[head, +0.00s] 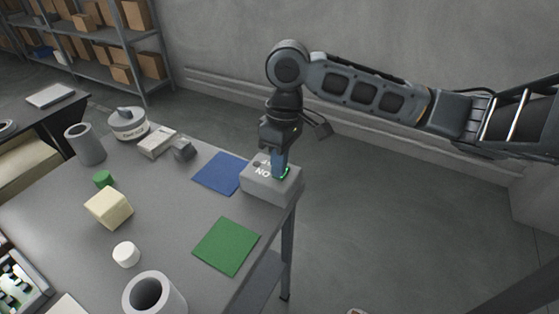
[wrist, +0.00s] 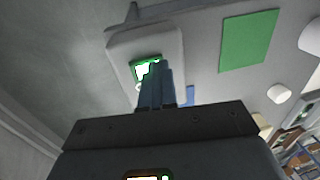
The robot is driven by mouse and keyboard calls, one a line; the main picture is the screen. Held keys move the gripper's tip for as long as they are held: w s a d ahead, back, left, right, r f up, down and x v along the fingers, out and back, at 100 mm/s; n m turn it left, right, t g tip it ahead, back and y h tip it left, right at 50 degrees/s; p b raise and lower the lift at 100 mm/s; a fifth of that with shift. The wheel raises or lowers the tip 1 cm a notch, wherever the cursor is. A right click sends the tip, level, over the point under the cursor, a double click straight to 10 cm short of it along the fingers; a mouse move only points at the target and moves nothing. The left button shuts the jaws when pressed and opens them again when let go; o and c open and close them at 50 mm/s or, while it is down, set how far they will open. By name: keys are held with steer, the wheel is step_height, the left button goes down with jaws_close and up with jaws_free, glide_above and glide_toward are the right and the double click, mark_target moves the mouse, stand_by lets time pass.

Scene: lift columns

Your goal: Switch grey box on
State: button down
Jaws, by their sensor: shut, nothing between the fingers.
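The grey box (head: 266,188) sits at the table's far right corner, with "ON" lettering on its top. In the wrist view the grey box (wrist: 118,50) shows a green-framed switch (wrist: 147,68) that looks lit white inside. In the wrist view the fingertips of my gripper (wrist: 155,68) overlap the lower part of the switch. They seem to touch it, but the exact contact is hidden.
A blue square (head: 218,173) and a green square (head: 226,246) lie on the table beside the box. A yellow block (head: 108,208), a white cylinder (head: 126,254) and a grey tube (head: 153,297) stand further left. Open floor lies right of the table.

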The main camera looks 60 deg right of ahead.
steer(key=shift+d, duration=0.1)
steer(key=shift+d, duration=0.75)
steer(key=shift+r, duration=0.2)
